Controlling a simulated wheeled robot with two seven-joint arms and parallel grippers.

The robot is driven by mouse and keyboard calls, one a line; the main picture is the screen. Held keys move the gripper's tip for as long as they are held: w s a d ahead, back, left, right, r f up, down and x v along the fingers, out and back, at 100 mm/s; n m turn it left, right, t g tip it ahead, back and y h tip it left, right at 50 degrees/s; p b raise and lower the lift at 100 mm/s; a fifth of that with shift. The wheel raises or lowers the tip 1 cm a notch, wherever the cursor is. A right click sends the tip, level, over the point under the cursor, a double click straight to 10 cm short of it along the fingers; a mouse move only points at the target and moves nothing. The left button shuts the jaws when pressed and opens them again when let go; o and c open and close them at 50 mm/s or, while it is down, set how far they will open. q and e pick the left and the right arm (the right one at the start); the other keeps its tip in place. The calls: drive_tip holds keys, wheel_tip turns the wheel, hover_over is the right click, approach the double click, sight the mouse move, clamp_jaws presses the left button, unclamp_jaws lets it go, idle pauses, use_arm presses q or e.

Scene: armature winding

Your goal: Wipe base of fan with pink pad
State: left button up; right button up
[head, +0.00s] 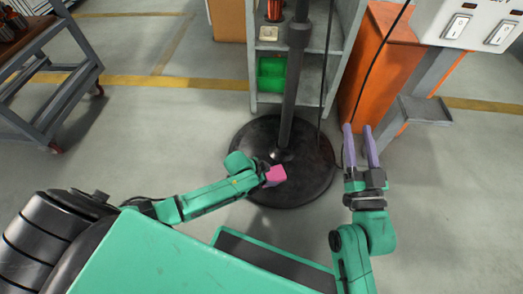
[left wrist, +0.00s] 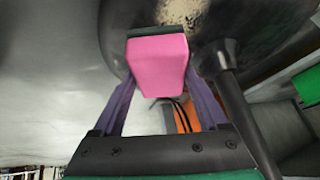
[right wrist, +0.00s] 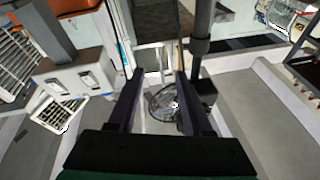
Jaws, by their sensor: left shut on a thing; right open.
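The fan's black round base (head: 312,188) lies on the floor with its dark pole (head: 290,105) rising from it. In the left wrist view the base (left wrist: 245,20) shows a pale tan patch (left wrist: 185,12). My left gripper (head: 268,174) is shut on the pink pad (head: 276,175), over the base and left of the pole's foot. The pink pad (left wrist: 158,65) sits between its fingers, with a dark layer along its far edge. Whether it touches the base is not clear. My right gripper (head: 358,132) is open and empty, right of the base.
A grey shelf with a green bin (head: 271,74) stands behind the pole. An orange cabinet (head: 384,60) and a grey machine post stand at right. A wheeled rack (head: 68,75) is at left. Floor left of the base is clear.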

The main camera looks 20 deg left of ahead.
use_arm(q)
drive_tip(key=shift+r, duration=0.2)
drive_tip(key=shift+r+p, duration=0.2)
drive_tip(key=shift+p, duration=0.2)
drive_tip(key=shift+r, duration=0.2)
drive_tip(key=shift+r+p, duration=0.25)
drive_tip(key=shift+p, duration=0.25)
drive_tip(key=shift+r, duration=0.2)
use_arm(e)
drive_tip(key=s+f+g+h, duration=0.1)
drive_tip(key=s+f+g, duration=0.2)
drive_tip(key=s+f, duration=0.3)
drive_tip(key=s+a+f+m+g, duration=0.1)
drive_tip(key=s+f+g, duration=0.3)
drive_tip(key=f, duration=1.1)
drive_tip(key=s, duration=0.2)
drive_tip(key=shift+s+a+g+h, duration=0.15)
drive_tip(key=shift+s+g+h, duration=0.15)
drive_tip(key=shift+h, duration=0.1)
use_arm(q)
drive_tip(key=shift+r+p, duration=0.1)
drive_tip(key=shift+p, duration=0.2)
